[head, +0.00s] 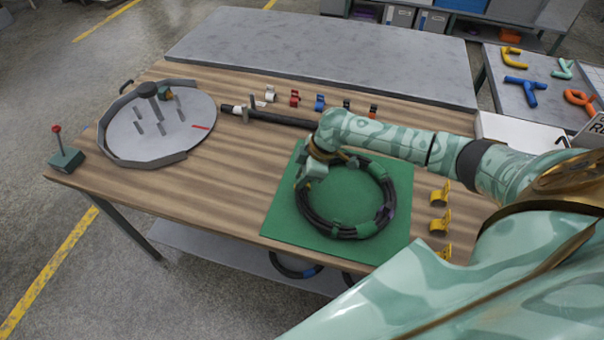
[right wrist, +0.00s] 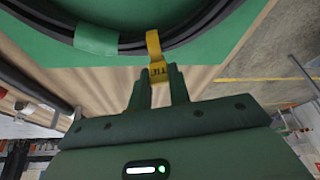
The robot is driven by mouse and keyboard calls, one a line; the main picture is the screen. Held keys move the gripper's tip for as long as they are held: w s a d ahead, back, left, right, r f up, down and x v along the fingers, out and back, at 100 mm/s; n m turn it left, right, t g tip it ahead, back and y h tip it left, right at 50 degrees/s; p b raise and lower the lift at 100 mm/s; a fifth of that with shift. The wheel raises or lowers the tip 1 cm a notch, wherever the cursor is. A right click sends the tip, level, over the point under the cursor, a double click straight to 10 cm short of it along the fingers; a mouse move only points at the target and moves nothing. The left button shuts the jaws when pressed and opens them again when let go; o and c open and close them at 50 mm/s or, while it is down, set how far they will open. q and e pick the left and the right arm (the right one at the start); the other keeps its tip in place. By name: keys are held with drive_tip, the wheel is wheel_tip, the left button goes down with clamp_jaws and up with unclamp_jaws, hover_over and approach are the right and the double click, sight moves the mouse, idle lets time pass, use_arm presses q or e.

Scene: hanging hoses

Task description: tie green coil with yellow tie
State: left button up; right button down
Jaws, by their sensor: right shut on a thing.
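The coil (head: 387,190) of black hose, with green bands around it, lies on a green mat (head: 285,222). In the right wrist view the coil (right wrist: 190,30) crosses the top, with a green band (right wrist: 97,39) to the left. My right gripper (head: 308,182) is at the coil's left side in the head view. In the right wrist view my right gripper (right wrist: 160,80) is shut on a yellow tie (right wrist: 153,46). The tie's far end reaches the coil's outer edge; I cannot tell whether it goes around the hose. My left gripper is not in view.
Several yellow clips (head: 439,225) stand right of the mat. Small coloured clips (head: 294,98) line the table's back, behind a black hose (head: 285,119). A round grey fixture (head: 150,150) stands at left. Bare wood (head: 225,190) lies between it and the mat.

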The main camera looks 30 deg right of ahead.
drive_tip(key=shift+f, duration=0.5)
drive_tip(key=shift+f+b, duration=0.55)
drive_tip(key=shift+f, duration=0.05)
idle(0.4)
drive_tip(key=c, duration=1.2)
unclamp_jaws()
drive_tip(key=shift+c, duration=0.2)
drive_tip(key=p+v, duration=0.4)
drive_tip(key=v, duration=1.2)
drive_tip(key=shift+r, duration=0.15)
